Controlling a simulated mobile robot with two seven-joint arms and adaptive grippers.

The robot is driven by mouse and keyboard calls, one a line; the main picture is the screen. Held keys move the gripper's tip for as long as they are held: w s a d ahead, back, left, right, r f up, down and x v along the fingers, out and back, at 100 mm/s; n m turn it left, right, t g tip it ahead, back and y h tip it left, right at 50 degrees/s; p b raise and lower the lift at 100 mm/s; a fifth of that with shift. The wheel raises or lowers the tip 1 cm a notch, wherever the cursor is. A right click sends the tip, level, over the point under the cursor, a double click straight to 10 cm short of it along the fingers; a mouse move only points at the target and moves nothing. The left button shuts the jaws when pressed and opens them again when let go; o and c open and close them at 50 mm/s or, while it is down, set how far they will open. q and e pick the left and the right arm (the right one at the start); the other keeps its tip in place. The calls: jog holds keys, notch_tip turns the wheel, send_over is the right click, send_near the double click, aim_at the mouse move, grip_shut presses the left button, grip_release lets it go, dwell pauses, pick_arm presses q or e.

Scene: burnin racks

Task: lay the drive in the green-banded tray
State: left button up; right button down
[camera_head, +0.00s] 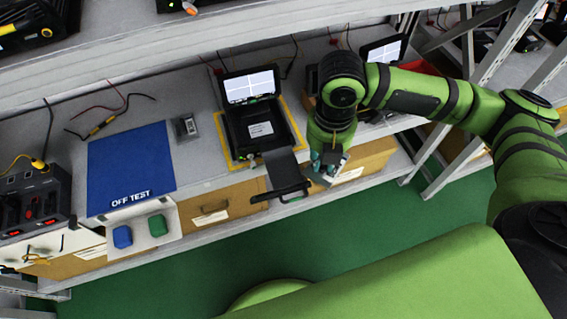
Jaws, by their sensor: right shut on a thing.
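My right gripper (325,164), with teal fingertips, points down in front of the shelf's front edge. It is shut on a small grey block (335,157), which looks like the drive; the fingers and wrist hide part of it. It is close to the right end of a black handle bar (281,193) on a dark slide that sticks out from a black test unit (259,126); I cannot tell whether they touch. I cannot make out a green-banded tray for certain. My left gripper is not in view.
A blue "OFF TEST" mat (131,165) and a small grey device (187,127) lie left of the unit, whose screen (250,86) is lit. A black powered box (35,200) stands far left. Shelf posts stand right.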

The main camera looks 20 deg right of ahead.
jog(key=n, duration=0.3)
jog(key=shift+s+d+r, duration=0.1)
jog(key=shift+s, duration=0.25)
jog(key=n, duration=0.2)
jog(key=s+n+p, duration=0.1)
jog(key=n, duration=0.1)
jog(key=shift+s+d+n+p, duration=0.15)
jog(key=shift+n+p, duration=0.2)
jog(key=shift+n, duration=0.55)
jog(key=shift+s+f+n, duration=0.15)
jog(key=shift+f+n, duration=0.05)
jog(key=shift+n, duration=0.6)
jog(key=shift+w+a+f, duration=0.2)
jog(key=shift+w+a, duration=0.05)
send_over(284, 174)
notch_tip(284, 174, down, 7)
jog(key=shift+a+r, duration=0.1)
jog(key=shift+r, duration=0.05)
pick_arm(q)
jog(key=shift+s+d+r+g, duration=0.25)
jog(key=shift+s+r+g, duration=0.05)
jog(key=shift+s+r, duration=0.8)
pick_arm(e)
jog(key=shift+f, duration=2)
jog(key=c, duration=1.2)
grip_release()
jog(key=shift+f, duration=0.15)
